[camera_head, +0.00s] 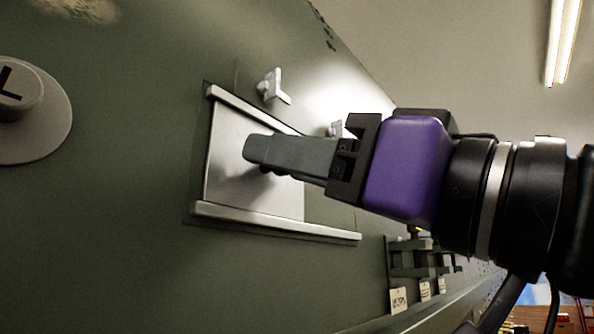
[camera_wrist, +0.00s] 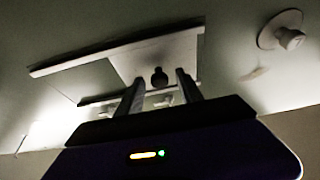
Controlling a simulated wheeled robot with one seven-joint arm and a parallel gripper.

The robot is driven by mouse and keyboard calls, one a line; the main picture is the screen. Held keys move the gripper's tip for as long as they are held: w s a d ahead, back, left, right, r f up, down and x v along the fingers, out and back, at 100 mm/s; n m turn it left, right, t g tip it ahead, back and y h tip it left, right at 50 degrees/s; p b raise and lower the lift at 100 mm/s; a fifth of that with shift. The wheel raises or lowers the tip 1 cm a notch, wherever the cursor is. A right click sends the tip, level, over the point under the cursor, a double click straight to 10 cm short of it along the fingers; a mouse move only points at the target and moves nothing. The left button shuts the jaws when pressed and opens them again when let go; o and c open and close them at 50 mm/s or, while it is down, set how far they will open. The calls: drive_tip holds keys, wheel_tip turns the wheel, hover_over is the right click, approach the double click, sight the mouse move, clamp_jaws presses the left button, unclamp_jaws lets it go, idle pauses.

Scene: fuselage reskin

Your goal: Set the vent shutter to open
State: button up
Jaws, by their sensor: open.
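The vent shutter is a bright metal plate (camera_head: 226,150) between an upper and a lower rail on the green wall. It sits at the left end of the rails in the head view. The plate also shows in the wrist view (camera_wrist: 135,62), at the right end of the rails. A dark round knob (camera_wrist: 159,77) stands on the plate. My gripper (camera_head: 256,152) reaches in from the right, its fingers in front of the plate. In the wrist view my gripper (camera_wrist: 161,77) is open, with one finger on each side of the knob. The finger hides most of the knob in the head view.
A large round knob marked L (camera_head: 20,95) is on the wall at left. A small white handle (camera_head: 272,86) juts out above the shutter. Below right are green brackets with tags (camera_head: 398,300). The lower rail (camera_head: 275,222) runs on right of the plate.

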clamp_jaws()
drive_tip(key=shift+d, duration=0.1)
idle(1.2)
